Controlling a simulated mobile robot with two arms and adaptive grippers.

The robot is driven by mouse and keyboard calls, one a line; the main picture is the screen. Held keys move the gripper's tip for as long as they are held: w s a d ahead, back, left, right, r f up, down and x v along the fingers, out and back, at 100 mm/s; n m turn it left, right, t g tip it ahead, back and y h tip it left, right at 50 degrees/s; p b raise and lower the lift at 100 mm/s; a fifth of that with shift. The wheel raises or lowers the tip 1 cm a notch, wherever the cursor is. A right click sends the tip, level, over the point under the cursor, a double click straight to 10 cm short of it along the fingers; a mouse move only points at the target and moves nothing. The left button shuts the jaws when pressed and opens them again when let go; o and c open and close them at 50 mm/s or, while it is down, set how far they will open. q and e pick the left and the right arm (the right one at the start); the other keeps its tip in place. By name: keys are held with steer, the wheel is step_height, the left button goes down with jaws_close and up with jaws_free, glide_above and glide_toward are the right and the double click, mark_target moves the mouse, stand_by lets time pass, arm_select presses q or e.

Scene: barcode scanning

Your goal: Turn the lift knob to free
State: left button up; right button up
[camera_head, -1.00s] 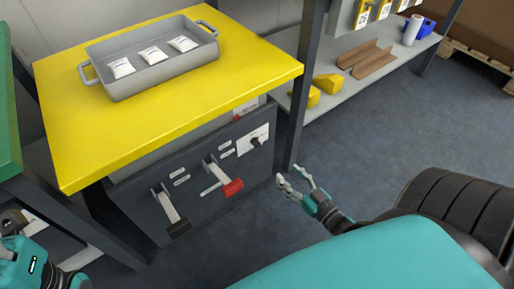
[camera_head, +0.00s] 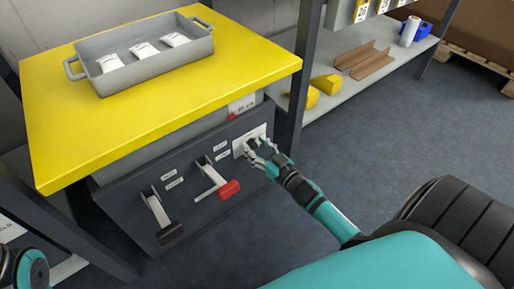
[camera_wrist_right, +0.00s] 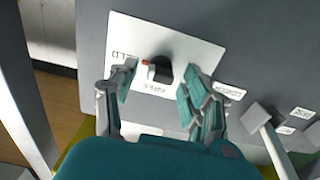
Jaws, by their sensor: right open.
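The lift knob (camera_wrist_right: 160,69) is black with a red mark and sits on a white plate (camera_wrist_right: 193,48) on the dark front panel. In the right wrist view the red mark points left, toward a partly hidden label ending in "LD". A "FREE" label lies below the knob, upside down. My right gripper (camera_head: 257,149) is at the plate in the head view. Its fingers are open on either side of the knob, with gaps visible in the wrist view. Only a teal part of my left arm shows at the head view's lower left corner; its fingers are not visible.
A red-handled lever (camera_head: 229,189) and a black-handled lever (camera_head: 170,233) stick out of the panel left of the knob. Above is a yellow tabletop (camera_head: 70,150) with a grey tray (camera_head: 150,81) of white packets. A dark post (camera_head: 299,85) stands close to my right gripper.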

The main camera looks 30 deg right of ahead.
steer(key=shift+c, duration=0.4)
jaws_close()
